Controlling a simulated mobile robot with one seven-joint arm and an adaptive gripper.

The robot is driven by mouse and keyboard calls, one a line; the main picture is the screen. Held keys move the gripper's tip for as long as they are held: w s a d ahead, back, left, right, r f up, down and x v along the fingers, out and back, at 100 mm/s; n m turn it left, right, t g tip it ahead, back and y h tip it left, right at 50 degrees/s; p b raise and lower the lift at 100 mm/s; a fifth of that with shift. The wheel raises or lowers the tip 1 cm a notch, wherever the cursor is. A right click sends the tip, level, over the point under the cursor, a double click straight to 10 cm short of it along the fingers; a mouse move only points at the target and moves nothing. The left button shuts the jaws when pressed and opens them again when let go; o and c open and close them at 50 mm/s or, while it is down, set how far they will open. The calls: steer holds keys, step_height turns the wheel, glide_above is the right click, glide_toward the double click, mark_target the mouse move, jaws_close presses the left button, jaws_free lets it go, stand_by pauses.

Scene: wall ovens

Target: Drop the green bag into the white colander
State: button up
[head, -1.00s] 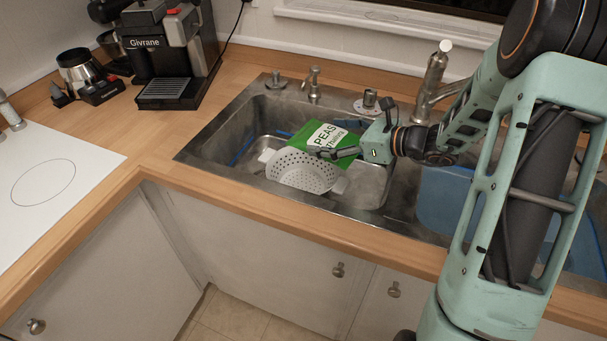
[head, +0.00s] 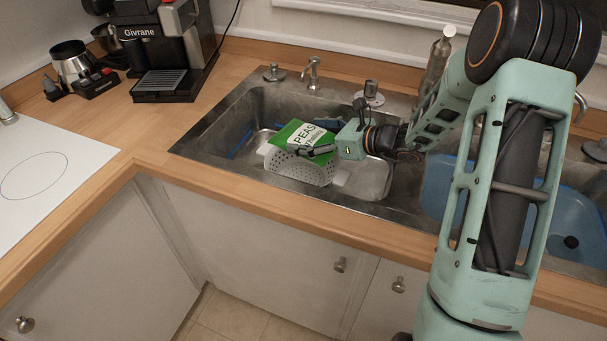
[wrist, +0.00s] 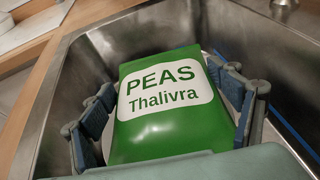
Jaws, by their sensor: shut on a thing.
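The green bag (head: 291,134) has a white label reading PEAS. My gripper (head: 308,152) is shut on it. In the wrist view the bag (wrist: 160,125) fills the middle, between the two blue-padded fingers (wrist: 168,110). The white colander (head: 305,173) stands in the left sink basin. In the head view the bag is over the colander's back and left part and hides much of its opening. I cannot tell whether the bag touches the colander. In the wrist view the bag hides nearly all of the colander.
The steel sink basin (head: 375,180) surrounds the colander, with its walls close by. A blue tub (head: 436,196) sits in the right basin. A coffee machine (head: 165,50) is on the counter at the back left.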

steer(key=shift+r, duration=0.1)
steer(key=o, duration=1.6)
steer(key=shift+o, duration=0.4)
steer(key=v, duration=1.2)
steer(key=shift+s, duration=0.1)
